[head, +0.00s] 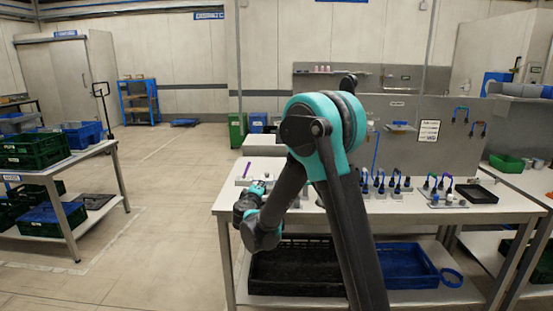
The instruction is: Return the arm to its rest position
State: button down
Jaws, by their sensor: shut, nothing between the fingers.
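My arm rises from the bottom of the head view to a teal elbow and folds down to the left to a dark wrist. My gripper (257,187) is small at the end of the wrist, in front of the left part of the white workbench (405,208). It is shut and holds nothing. Its fingertips are hard to make out against the wrist and the small items behind. I cannot tell its exact height over the bench top.
A black crate (285,288) and a blue crate (412,283) sit on the bench's lower shelf. Several small tools and a black tray (476,194) are on top. A rack with green crates (35,152) stands left. The floor (150,225) between is clear.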

jog(key=s+d+f+m+g+h, duration=0.1)
jog(key=s+d+f+m+g, duration=0.25)
jog(key=s+d, duration=0.65)
jog(key=s+d+f+m+g+h, duration=0.1)
jog(key=s+d+f+m+g, duration=0.4)
jog(key=d, duration=0.9)
jog(key=s+f+m+g+y, duration=0.2)
jog(key=s+f, duration=0.1)
jog(key=s, duration=0.8)
jog(key=s+d+f+m+g+y, duration=0.1)
jog(key=s+f+m+g+y, duration=0.1)
jog(key=s, duration=1)
jog(key=shift+s+f+y, duration=0.15)
jog(key=shift+f+y, duration=0.15)
jog(key=shift+f, duration=0.5)
